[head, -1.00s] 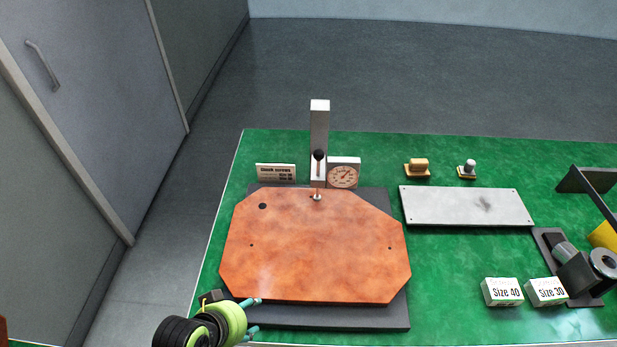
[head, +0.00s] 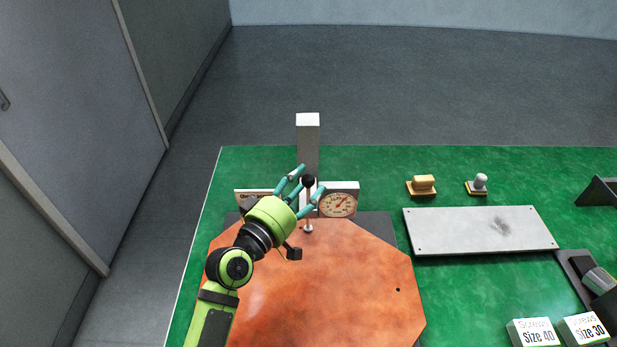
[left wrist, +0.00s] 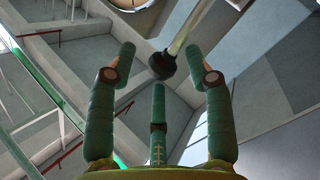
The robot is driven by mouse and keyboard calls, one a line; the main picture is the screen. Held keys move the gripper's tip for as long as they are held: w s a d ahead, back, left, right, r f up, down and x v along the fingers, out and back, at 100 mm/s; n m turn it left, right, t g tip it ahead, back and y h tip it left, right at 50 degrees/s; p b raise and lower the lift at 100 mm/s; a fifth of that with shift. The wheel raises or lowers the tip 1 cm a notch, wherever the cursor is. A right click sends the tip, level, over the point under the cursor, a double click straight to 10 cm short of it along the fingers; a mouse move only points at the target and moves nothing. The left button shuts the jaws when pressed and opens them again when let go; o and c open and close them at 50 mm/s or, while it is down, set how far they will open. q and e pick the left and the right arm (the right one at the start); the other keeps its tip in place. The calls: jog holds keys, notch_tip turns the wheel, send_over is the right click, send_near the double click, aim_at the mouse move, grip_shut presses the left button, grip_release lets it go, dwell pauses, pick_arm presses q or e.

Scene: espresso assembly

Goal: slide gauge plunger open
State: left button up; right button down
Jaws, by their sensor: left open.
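The gauge plunger is a thin upright rod with a black knob (head: 308,181) on top, in front of the pale gauge post (head: 308,145). Its metal foot (head: 308,229) is low, near the back edge of the orange plate. The round dial gauge (head: 338,204) is just right of it. My left gripper (head: 311,179) is open with its teal fingers spread around the knob. In the left wrist view the knob (left wrist: 162,66) lies between the fingers, with side gaps visible; contact with the third finger is unclear. My right gripper is out of view.
The orange plate (head: 320,280) lies under my left arm. A sign (head: 245,194) behind my gripper is partly hidden. A grey metal plate (head: 480,230), two small stamp-like objects (head: 423,184) and white screw boxes (head: 533,332) are to the right.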

pick_arm(q)
jog(key=shift+w+d, duration=0.3)
jog(key=shift+w, duration=0.35)
jog(key=shift+w+d+f, duration=0.15)
jog(key=shift+w, duration=0.15)
jog(key=shift+d, duration=0.1)
jog(key=shift+c, duration=0.4)
grip_shut()
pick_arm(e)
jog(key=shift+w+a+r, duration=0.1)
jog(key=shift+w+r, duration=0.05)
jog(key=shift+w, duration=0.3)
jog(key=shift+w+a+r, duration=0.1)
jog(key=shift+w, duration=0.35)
